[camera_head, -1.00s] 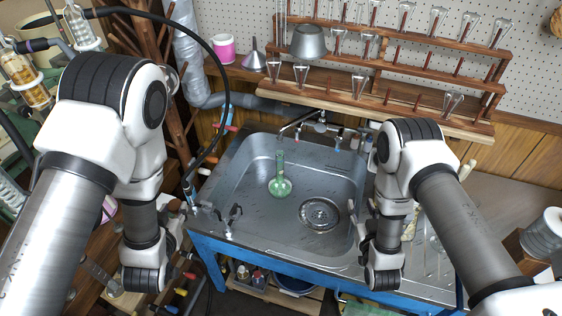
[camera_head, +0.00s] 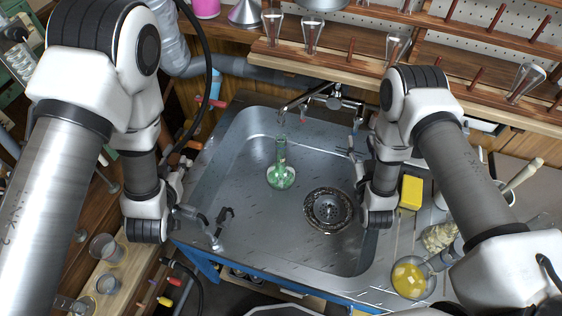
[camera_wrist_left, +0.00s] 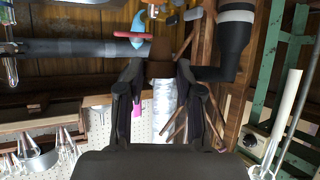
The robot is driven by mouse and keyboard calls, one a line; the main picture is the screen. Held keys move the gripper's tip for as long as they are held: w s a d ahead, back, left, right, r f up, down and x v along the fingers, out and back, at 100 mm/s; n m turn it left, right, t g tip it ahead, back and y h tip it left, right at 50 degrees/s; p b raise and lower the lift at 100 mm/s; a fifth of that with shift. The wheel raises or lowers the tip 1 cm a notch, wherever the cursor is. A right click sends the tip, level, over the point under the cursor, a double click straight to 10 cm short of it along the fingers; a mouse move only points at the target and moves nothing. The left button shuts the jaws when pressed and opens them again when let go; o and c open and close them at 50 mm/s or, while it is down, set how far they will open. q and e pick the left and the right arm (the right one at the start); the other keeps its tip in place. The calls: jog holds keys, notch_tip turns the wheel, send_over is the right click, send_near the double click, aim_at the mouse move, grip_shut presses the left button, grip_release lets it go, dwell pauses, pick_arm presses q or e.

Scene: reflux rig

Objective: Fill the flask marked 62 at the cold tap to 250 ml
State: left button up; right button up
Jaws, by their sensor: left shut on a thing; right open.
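A green-tinted long-necked flask (camera_head: 280,178) stands upright in the sink (camera_head: 235,195), left of the drain. No number is legible on it. A metal tap (camera_head: 325,100) at the sink's back has its spout just above the flask's mouth; no water stream is distinguishable. My left gripper (camera_head: 178,188) is left of the sink, apart from the flask. In the left wrist view its fingers flank a brown piece (camera_wrist_left: 160,62) at their tips; what it belongs to is unclear. My right gripper (camera_head: 354,168) is open at the sink's right side, partly hidden by its wrist.
A yellow sponge (camera_head: 411,192) and a round flask with yellow contents (camera_head: 410,279) are on the right drainboard. A black fitting (camera_head: 223,219) stands at the sink's left rim. A wooden glassware rack (camera_head: 430,80) is behind the sink.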

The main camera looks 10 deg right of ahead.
aim_at(358, 126)
jog(key=w, duration=0.2)
jog(key=w+b, duration=0.1)
jog(key=w, duration=0.1)
jog(key=w+b, duration=0.1)
jog(key=w, duration=0.1)
jog(key=shift+w+d+f, duration=0.1)
jog(key=shift+w+d, duration=0.1)
jog(key=shift+d, duration=0.15)
jog(key=shift+s, duration=0.1)
grip_shut()
jog(key=shift+d+r+n+p, duration=0.2)
jog(key=shift+r+n+p, duration=0.2)
jog(key=shift+n+p, duration=0.4)
jog(key=shift+d+r+n+g+p, duration=0.1)
jog(key=shift+d+n+g+p, duration=0.2)
jog(key=shift+n+g+p, duration=0.55)
jog(key=n, duration=0.1)
jog(key=n+g+h+p, duration=0.1)
jog(key=n, duration=0.1)
jog(key=d+n+p, duration=0.1)
jog(key=shift+s+r+g, duration=0.1)
jog(key=shift+r+g, duration=0.15)
jog(key=shift+f, duration=0.1)
dwell(2.1)
